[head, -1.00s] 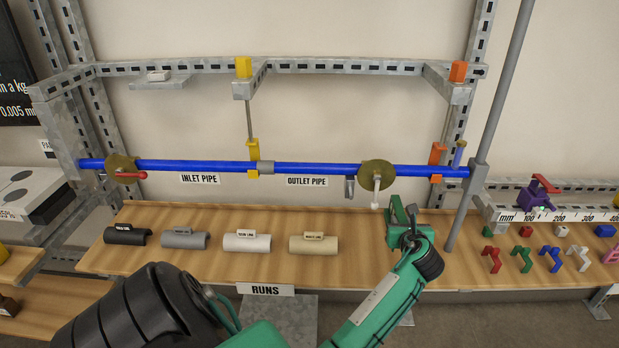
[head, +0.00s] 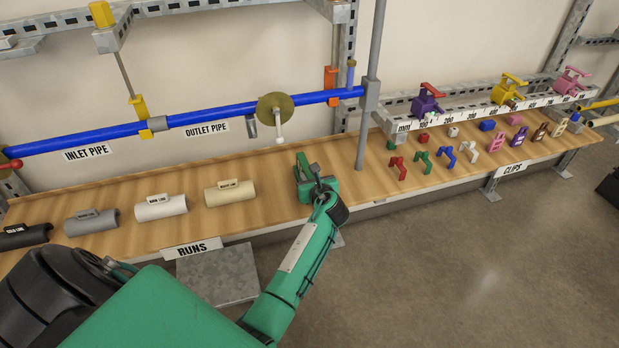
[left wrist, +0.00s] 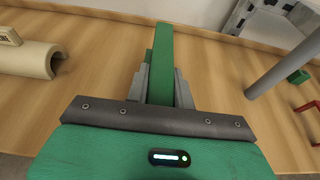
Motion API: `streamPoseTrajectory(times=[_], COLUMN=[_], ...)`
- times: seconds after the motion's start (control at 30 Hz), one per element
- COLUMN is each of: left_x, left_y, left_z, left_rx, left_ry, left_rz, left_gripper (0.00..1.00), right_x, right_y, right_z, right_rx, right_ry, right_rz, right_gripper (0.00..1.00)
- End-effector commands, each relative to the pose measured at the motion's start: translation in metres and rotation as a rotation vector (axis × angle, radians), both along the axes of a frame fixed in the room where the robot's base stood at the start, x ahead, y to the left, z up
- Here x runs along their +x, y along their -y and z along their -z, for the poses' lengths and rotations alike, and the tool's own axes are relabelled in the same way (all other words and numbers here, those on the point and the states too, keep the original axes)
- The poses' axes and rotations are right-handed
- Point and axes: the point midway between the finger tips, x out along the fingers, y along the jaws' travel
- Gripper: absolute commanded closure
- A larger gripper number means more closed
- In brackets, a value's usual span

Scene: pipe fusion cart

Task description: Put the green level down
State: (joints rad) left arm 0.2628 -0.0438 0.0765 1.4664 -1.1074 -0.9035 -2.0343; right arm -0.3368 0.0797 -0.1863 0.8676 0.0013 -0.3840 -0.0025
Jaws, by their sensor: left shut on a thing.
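The green level (head: 302,168) is in my left gripper (head: 312,188), over the right part of the wooden shelf labelled RUNS, to the right of the beige pipe piece. In the left wrist view the level is a long green bar (left wrist: 163,50) between the two grey fingers of the left gripper (left wrist: 162,85), which are shut on it. The fingers hide part of the bar. I cannot tell whether the level touches the wood. My right gripper is not in view.
Beige (head: 231,193), white, grey and black half-pipe pieces lie left on the shelf (head: 265,230). A grey upright post (head: 367,110) stands right of the gripper, with small coloured clips beyond it. The blue pipe (head: 210,117) runs above. Bare wood shows around the level.

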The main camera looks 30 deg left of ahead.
Motion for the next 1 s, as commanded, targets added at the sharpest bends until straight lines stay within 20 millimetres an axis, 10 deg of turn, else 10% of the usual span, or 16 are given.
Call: streamPoseTrajectory(times=[0.2,0.23,0.33,0.7,1.0], left_x=[0.0,0.0,0.0,-0.001,-0.036], left_y=[0.0,0.0,0.0,0.001,0.042], left_z=[0.002,0.003,0.002,-0.002,-0.017], left_rx=[0.001,0.001,0.001,0.0,0.0], left_ry=[0.0,-0.001,-0.001,0.0,0.0], left_rz=[0.0,-0.001,-0.001,0.0,0.0], left_gripper=[1.0,0.75,0.55,0.55,0.55], right_x=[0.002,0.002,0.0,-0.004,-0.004], right_y=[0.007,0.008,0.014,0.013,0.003], right_z=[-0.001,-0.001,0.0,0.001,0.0], right_rx=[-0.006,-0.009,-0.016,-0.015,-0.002], right_ry=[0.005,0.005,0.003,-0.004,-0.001], right_rz=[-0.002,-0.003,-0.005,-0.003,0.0], right_gripper=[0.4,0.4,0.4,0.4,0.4])
